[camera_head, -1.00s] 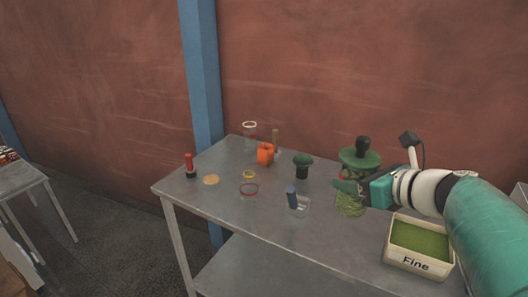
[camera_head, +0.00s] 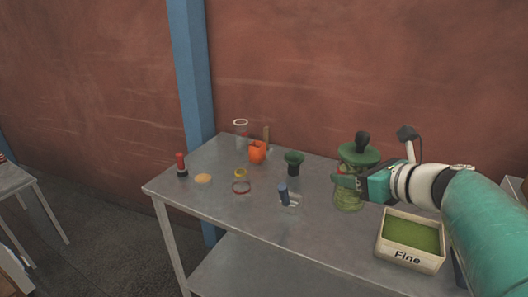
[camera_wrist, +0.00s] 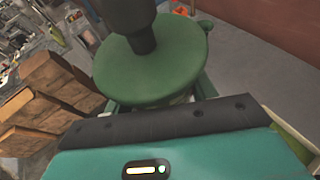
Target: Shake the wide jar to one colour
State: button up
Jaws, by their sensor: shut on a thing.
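The wide jar (camera_head: 347,199) is clear, with green powder inside and a wide green lid (camera_head: 358,154) that has a black knob on top. It is at the right part of the metal table. My gripper (camera_head: 350,182) comes from the right and is shut on the jar below the lid. In the wrist view the green lid (camera_wrist: 150,62) and its black knob fill the upper middle and hide the jar body. The jar looks about upright. I cannot tell whether its base touches the table, nor whether the powder is one even colour.
The front left tabletop is clear.

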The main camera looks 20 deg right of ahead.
jog(key=a, duration=0.5)
jog(key=d, duration=1)
jog(key=a, duration=1)
jog(key=shift+d, duration=2.55)
jog(key=shift+a, duration=0.1)
jog(key=shift+d, duration=2.35)
jog(key=shift+a, duration=2.25)
